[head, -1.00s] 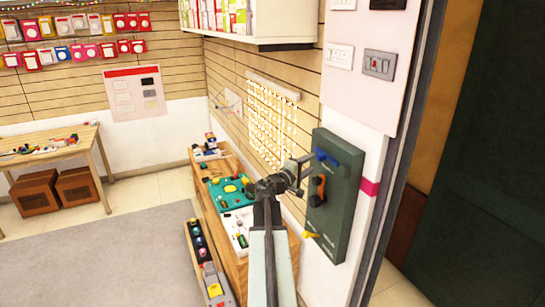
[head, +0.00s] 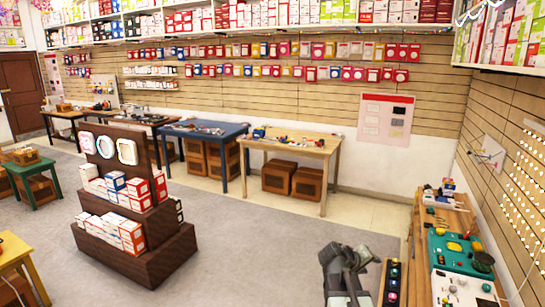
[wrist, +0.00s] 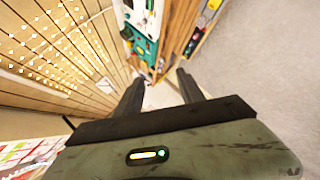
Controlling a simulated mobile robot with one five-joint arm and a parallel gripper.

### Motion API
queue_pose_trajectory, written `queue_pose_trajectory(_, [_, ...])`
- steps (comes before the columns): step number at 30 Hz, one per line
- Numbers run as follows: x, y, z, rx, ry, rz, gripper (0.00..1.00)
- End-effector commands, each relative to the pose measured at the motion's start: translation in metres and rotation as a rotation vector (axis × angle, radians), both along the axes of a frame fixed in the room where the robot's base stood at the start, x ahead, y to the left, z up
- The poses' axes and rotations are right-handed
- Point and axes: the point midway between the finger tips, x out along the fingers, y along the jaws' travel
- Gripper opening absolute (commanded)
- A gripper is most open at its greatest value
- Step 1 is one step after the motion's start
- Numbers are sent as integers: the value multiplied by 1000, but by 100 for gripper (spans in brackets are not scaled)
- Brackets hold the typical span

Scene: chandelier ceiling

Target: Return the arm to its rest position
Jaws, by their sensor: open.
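My gripper (head: 345,262) shows at the bottom of the head view, right of centre, with the arm folded close to my body. In the wrist view my gripper (wrist: 158,90) has its two dark fingers spread apart with nothing between them. It touches nothing that I can see. The lower arm is cut off by the frame's bottom edge in the head view.
A wooden bench (head: 418,265) with a teal board (head: 462,254) stands at the right by the slatted wall. A brown display stand (head: 150,258) with white boxes is at the left. Grey carpet (head: 255,225) lies open between them.

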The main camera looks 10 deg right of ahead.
Motion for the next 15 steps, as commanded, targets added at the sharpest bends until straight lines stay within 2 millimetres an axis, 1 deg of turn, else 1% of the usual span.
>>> queue_pose_trajectory(1, [-5,39,-24,86,17,15,45])
queue_pose_trajectory(2, [-8,62,-36,145,32,20,45])
queue_pose_trajectory(3, [-15,93,-52,226,57,22,45])
queue_pose_trajectory(4, [-22,115,-64,287,80,23,45])
queue_pose_trajectory(5, [-30,136,-74,350,104,22,45])
queue_pose_trajectory(6, [-41,162,-86,432,140,19,45])
queue_pose_trajectory(8, [-62,195,-100,558,199,3,45])
queue_pose_trajectory(9, [-77,212,-106,642,242,-16,45])
queue_pose_trajectory(10, [-87,224,-109,699,271,-27,45])
queue_pose_trajectory(12, [-104,246,-113,795,331,-44,45])
queue_pose_trajectory(15, [-118,262,-115,865,388,-58,45])
